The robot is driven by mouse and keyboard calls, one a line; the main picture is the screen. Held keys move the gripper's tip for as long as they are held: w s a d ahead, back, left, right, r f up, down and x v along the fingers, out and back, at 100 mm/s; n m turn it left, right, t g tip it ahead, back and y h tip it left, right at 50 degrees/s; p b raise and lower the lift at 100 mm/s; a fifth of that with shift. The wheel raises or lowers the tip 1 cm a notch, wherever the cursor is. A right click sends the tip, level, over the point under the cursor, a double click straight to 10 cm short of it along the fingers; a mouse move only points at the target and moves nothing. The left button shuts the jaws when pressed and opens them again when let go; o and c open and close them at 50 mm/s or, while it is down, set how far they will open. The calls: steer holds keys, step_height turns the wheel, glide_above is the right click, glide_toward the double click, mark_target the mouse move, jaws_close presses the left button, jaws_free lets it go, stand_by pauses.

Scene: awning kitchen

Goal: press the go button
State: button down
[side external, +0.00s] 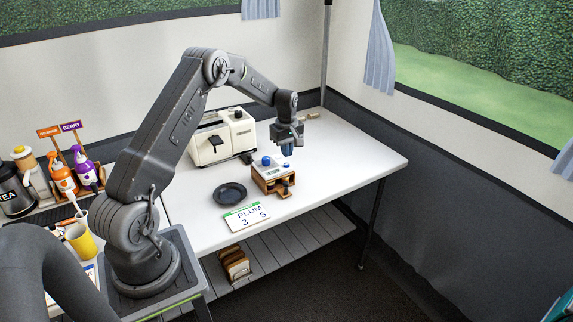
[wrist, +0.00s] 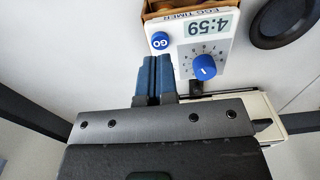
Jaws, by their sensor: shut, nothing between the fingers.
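The egg timer (side external: 272,170) is a white box in a wooden holder on the white table. In the wrist view its face (wrist: 222,48) shows a display (wrist: 209,27) reading 4:59, a blue dial (wrist: 204,67) and a round blue GO button (wrist: 160,41). My gripper (wrist: 155,62) is shut and empty, with its blue fingertips close beside the GO button in the wrist view. In the side view my gripper (side external: 287,150) points down by the timer's far right side. I cannot tell whether the fingertips touch anything.
A cream toaster (side external: 222,138) stands behind the timer. A dark plate (side external: 229,194) and a PLUM card (side external: 247,217) lie left of and in front of it. The right part of the table (side external: 355,160) is clear.

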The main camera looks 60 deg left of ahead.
mark_target(287, 165)
step_height(287, 165, up, 8)
stand_by(3.7)
steer(key=shift+r, duration=0.15)
steer(key=s+d+r+m+t, duration=0.1)
steer(key=s+d+r+m, duration=0.4)
steer(key=d+r, duration=0.4)
steer(key=s+d+r+m+t, duration=0.2)
steer(key=s+d+r+m, duration=0.4)
steer(key=d, duration=0.5)
steer(key=s+d+m+t, duration=0.1)
steer(key=s+d+m, duration=0.2)
steer(key=s+d, duration=0.2)
steer(key=s+d+m+t, duration=0.1)
steer(key=s+d+m, duration=0.3)
steer(key=s, duration=0.7)
steer(key=shift+d+t, duration=0.3)
steer(key=shift+d, duration=0.6)
steer(key=c, duration=1.8)
jaws_free()
